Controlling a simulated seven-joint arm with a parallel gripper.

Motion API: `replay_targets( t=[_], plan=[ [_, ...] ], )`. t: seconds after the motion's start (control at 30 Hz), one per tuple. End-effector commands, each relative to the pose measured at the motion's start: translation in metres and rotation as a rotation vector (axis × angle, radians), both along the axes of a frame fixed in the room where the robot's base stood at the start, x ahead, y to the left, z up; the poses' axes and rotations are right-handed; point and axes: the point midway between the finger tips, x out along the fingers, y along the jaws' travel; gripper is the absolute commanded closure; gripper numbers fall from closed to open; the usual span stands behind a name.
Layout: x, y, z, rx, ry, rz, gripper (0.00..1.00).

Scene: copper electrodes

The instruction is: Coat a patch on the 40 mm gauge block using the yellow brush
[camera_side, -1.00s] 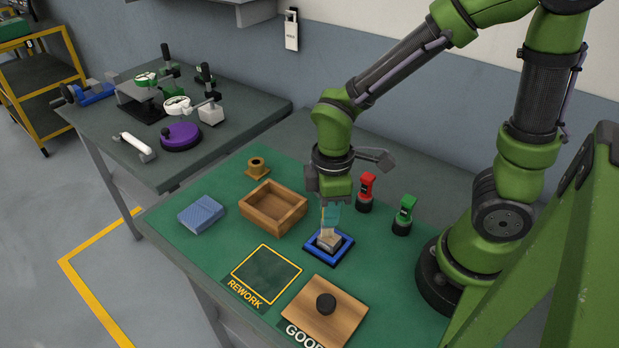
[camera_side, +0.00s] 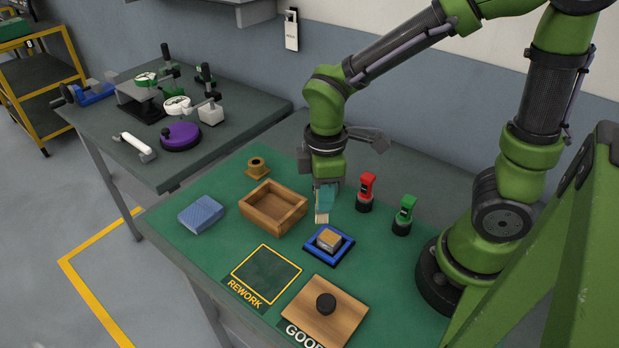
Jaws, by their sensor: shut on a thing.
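My gripper (camera_side: 325,190) is shut on the brush (camera_side: 322,217), above the green mat and behind and slightly left of the block. The brush points down, with its pale tan end showing below the teal parts at my fingers. Its handle is mostly hidden, so I cannot make out its yellow colour. The gauge block (camera_side: 329,243) sits in a blue square holder (camera_side: 315,255). Its top shows an orange-tan area and its sides look pale grey. The brush is apart from the block. No size marking is readable on it.
A red-topped holder (camera_side: 366,191) and a green-topped one (camera_side: 403,215) stand right of the gripper. A wooden tray (camera_side: 262,213), blue sponge (camera_side: 200,214) and brass spool (camera_side: 257,167) are left. The REWORK square (camera_side: 266,276) is bare; a wooden board (camera_side: 340,309) with a black knob lies in front.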

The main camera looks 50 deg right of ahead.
Motion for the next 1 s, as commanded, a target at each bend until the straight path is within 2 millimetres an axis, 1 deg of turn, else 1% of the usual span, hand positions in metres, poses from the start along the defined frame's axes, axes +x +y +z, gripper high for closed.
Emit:
replay_targets(
  t=[0.1, 0.5, 0.63, 1.0],
  plan=[
    [0.001, 0.000, 0.012, 0.001, -0.005, 0.000, 1.00],
    [0.001, 0.000, 0.046, 0.001, -0.004, 0.000, 1.00],
    [0.000, 0.000, 0.050, 0.000, -0.001, 0.000, 1.00],
    [0.000, 0.000, 0.049, -0.001, -0.001, 0.000, 1.00]
  ],
)
